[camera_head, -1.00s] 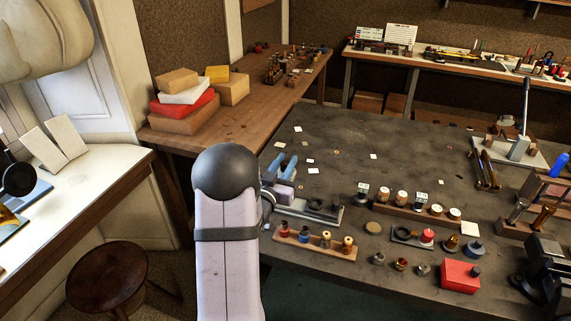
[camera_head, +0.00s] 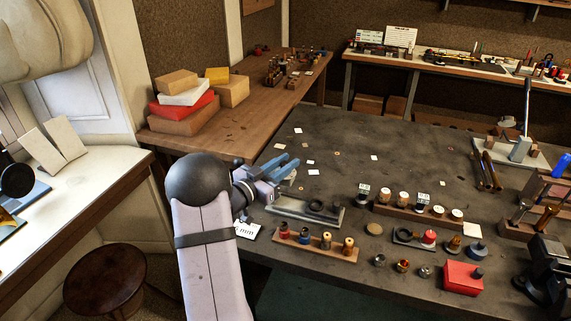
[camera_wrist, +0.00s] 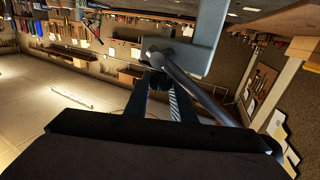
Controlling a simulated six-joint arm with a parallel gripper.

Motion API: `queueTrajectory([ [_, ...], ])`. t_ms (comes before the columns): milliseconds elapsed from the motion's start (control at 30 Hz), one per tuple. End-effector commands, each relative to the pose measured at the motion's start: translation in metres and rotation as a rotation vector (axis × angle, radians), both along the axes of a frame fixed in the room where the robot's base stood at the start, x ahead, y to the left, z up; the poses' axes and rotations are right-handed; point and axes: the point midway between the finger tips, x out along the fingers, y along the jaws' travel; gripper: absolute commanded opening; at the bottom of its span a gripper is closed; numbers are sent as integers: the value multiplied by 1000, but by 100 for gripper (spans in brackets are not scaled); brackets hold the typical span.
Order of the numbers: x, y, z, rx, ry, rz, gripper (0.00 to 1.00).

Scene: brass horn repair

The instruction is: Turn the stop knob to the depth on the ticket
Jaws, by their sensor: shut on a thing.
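My gripper (camera_head: 288,165) has blue fingers and is over the left end of the dark bench, behind a grey metal fixture (camera_head: 290,209). In the wrist view its dark fingers (camera_wrist: 160,90) close on a small dark rounded part (camera_wrist: 157,79), which I take for the stop knob. A pale grey-blue block (camera_wrist: 190,56) and a slanting grey rod (camera_wrist: 205,92) are just beyond. The knob does not show clearly in the head view. A white ticket (camera_head: 248,230) lies at the bench's left edge by my arm; "mm" shows on it, but its number is not readable.
A wooden rack (camera_head: 318,251) with several small coloured pieces stands in front of the fixture. Further right are a red box (camera_head: 460,278) and a black vise (camera_head: 545,268). The back middle of the bench is mostly clear, with a few paper scraps.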

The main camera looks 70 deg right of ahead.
Motion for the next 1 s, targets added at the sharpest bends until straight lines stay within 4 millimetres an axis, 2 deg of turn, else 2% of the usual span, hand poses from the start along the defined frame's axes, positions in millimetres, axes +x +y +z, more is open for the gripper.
queueTrajectory([
  [33, 0, -1, 3, -6, -1, 1, 25],
  [100, 0, -1, 3, -5, -1, 1, 41],
  [533, 3, 5, 0, -2, -1, 3, 41],
  [1000, 24, 59, 0, -3, -1, 4, 41],
])
